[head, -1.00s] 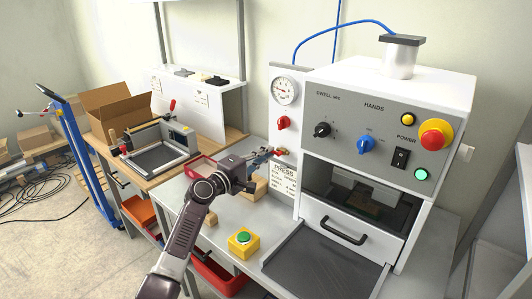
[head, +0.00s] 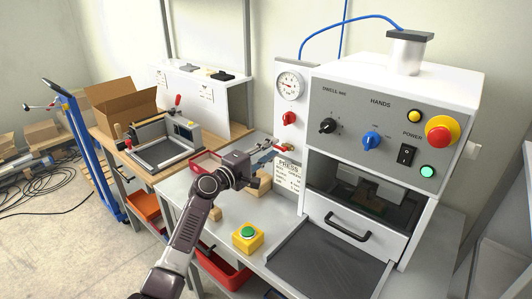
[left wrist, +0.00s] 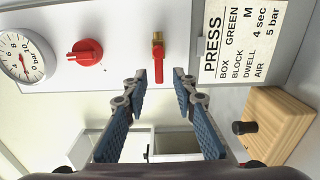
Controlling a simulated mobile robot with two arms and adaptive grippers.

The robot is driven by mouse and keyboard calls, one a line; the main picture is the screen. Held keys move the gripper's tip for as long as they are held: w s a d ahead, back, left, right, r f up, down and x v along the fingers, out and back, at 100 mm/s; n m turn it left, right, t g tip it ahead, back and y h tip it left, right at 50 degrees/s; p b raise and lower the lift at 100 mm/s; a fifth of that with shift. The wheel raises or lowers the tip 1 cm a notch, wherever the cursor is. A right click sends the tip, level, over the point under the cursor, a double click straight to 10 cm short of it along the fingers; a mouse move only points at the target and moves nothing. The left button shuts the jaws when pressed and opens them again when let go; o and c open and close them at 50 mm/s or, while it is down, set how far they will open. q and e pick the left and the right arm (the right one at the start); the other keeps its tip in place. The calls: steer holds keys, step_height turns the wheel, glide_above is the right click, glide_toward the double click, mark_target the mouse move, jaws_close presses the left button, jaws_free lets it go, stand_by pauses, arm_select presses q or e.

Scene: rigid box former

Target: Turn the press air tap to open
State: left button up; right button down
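The press air tap (left wrist: 158,62) has a red lever on a brass body, on the pale panel. In the left wrist view its lever points down the picture. In the head view the tap (head: 286,149) is small and partly hidden by my fingertips. My left gripper (left wrist: 157,80) is open, its two blue-padded fingers spread on either side of the lever's line. The tips are near the lever's free end, with gaps on both sides and no visible contact. It also shows in the head view (head: 272,147). My right gripper is in neither view.
A round red knob (left wrist: 85,52) and a pressure gauge (left wrist: 22,57) sit on the same panel. A PRESS label (left wrist: 240,40) is beside the tap. Wooden blocks (head: 258,184) and a yellow box with a green button (head: 247,238) lie on the bench below.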

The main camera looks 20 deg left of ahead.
arm_select(q)
steer(key=v, duration=1.2)
